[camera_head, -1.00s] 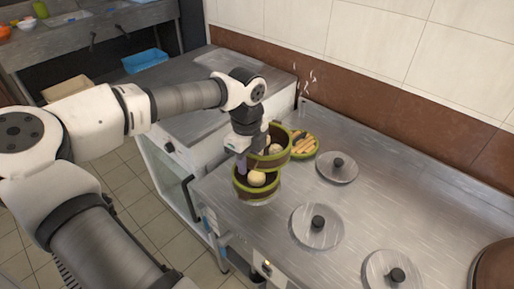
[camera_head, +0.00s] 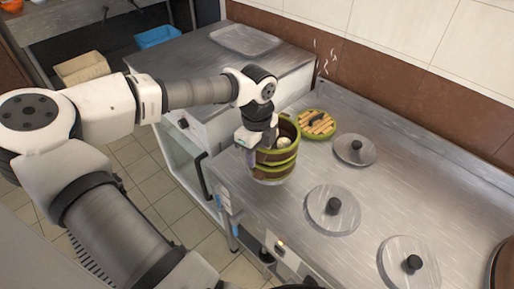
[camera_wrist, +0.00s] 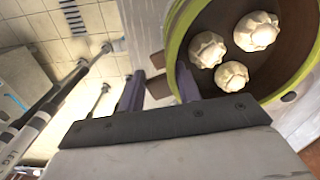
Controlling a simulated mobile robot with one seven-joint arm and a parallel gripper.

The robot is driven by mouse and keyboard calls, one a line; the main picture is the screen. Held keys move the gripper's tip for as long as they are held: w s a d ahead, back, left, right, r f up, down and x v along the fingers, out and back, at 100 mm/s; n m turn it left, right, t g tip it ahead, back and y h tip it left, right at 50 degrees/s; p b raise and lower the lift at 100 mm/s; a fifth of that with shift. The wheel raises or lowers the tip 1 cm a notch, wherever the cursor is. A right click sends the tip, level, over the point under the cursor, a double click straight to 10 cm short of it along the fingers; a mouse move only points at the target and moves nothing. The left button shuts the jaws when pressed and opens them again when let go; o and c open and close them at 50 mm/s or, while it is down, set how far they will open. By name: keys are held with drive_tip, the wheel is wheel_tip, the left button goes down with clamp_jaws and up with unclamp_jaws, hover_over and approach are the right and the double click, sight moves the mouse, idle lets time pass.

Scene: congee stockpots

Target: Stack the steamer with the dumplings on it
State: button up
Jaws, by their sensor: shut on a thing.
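A round brown steamer with green bands (camera_head: 288,156) holds pale dumplings (camera_head: 284,142). It sits at or just over a second, similar steamer (camera_head: 270,172), nearly in line with it; I cannot tell whether they touch fully. The inside of the lower steamer is hidden. My gripper (camera_head: 252,158) is shut on the upper steamer's left wall. In the wrist view, the fingers (camera_wrist: 160,90) are at the upper steamer's green rim (camera_wrist: 172,40), and three dumplings (camera_wrist: 232,75) lie inside.
A round green-rimmed basket with light sticks (camera_head: 317,124) stands behind and to the right. Several metal lids with black knobs, such as one near lid (camera_head: 333,210), lie on the steel counter (camera_head: 290,218). The counter's front edge drops off close to the steamers.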

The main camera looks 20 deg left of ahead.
drive_tip(key=shift+f, duration=0.5)
drive_tip(key=shift+b, duration=0.8)
idle(0.9)
drive_tip(key=shift+f+b, duration=0.55)
drive_tip(key=shift+b, duration=0.1)
drive_tip(key=o, duration=0.8)
drive_tip(key=shift+r, duration=0.1)
